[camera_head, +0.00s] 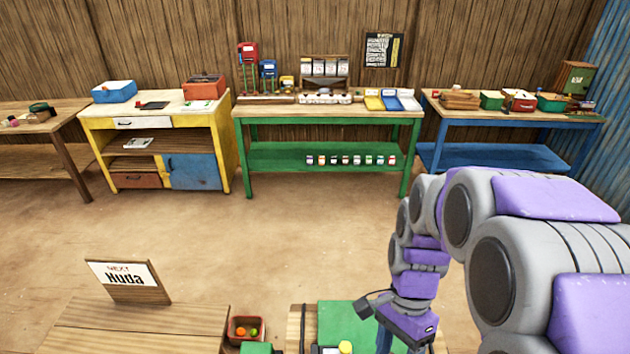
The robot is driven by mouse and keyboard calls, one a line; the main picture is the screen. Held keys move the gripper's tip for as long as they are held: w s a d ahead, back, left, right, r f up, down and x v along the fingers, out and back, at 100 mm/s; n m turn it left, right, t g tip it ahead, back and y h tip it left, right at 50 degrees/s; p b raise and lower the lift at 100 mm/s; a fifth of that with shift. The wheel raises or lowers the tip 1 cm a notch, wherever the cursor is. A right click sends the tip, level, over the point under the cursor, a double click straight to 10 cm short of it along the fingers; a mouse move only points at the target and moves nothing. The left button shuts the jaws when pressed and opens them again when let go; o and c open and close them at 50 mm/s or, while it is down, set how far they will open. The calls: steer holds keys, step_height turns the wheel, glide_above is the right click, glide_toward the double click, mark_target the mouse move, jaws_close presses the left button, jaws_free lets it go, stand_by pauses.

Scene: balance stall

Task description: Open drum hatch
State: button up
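No drum or hatch can be made out for certain. A green panel (342,314) on a wooden stand shows at the bottom centre, cut off by the frame edge. A yellow round piece (345,347) sits at its lower part. My purple and grey arm comes in from the right and reaches down beside this panel. The end of my arm, with my gripper (384,322), is at the panel's right side. The fingers are small and partly hidden, so their opening cannot be told.
A yellow cabinet (160,123), green bench (330,113) and blue bench (510,115) line the wall. Bare floor lies between.

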steer(key=s+f+n+t+h+b, duration=0.1)
steer(key=s+f+n+t+b, duration=0.2)
steer(key=s+n+b, duration=0.5)
steer(key=s+f+n, duration=0.1)
steer(key=s+n, duration=0.1)
steer(key=n, duration=0.1)
steer(key=shift+s+a, duration=0.2)
steer(key=shift+s, duration=0.15)
steer(key=shift+s+f+n, duration=0.2)
steer(key=shift+s+n, duration=0.1)
steer(key=shift+n, duration=0.3)
